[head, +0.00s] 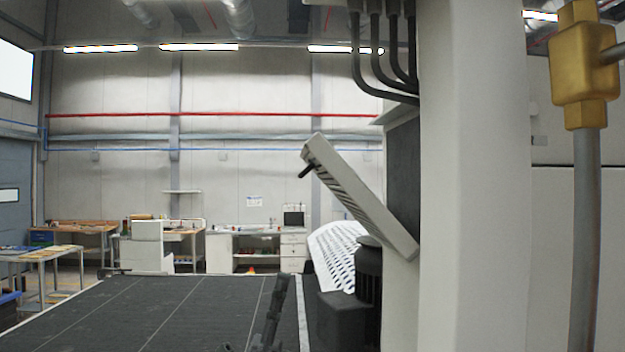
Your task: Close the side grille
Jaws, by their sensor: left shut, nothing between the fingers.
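The side grille (360,205) is a pale slotted panel standing tilted out from the left side of the tall white machine housing. It is open, its upper end leaning away to the left and its lower end near the housing. A short black handle (307,171) sticks out near its upper end. My left gripper (279,292) is dark and shut, with nothing held. It shows low in the middle of the head view, below and left of the grille and apart from it. My right gripper is not in view.
A dark flat conveyor bed (180,310) fills the lower left. A white perforated guard (335,250) and a dark motor-like unit (368,275) are below the grille. The white housing (470,200) blocks the right. Workbenches (258,245) stand far back.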

